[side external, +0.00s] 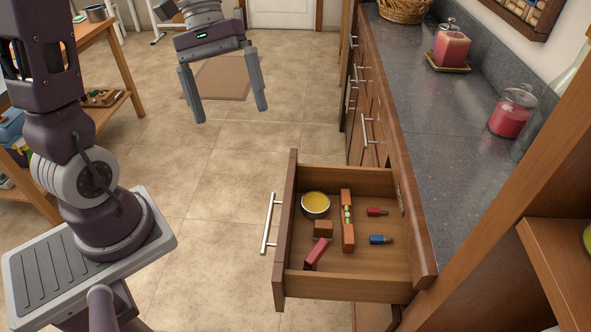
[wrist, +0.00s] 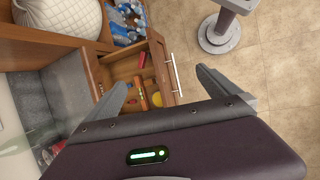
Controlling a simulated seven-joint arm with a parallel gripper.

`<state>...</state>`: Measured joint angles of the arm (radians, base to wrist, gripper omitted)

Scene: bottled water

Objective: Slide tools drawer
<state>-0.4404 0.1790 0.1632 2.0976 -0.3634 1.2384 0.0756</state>
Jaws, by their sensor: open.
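The tools drawer (side external: 338,286) is pulled out from the cabinet under the grey counter. Its long metal bar handle (side external: 268,223) is on its front face, turned to the left. Inside lie a bowl with yellow contents (side external: 316,204), an orange-brown level (side external: 348,225), a small brown block (side external: 323,229), and red and blue small items. My gripper (side external: 231,115) is open and empty, in the air beyond the drawer and well apart from it. In the wrist view the drawer (wrist: 128,63) and its handle (wrist: 173,74) show past the open fingers (wrist: 165,88).
A wooden shelf unit (side external: 560,130) stands at the right front. A wooden table (side external: 95,40) stands at the left.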

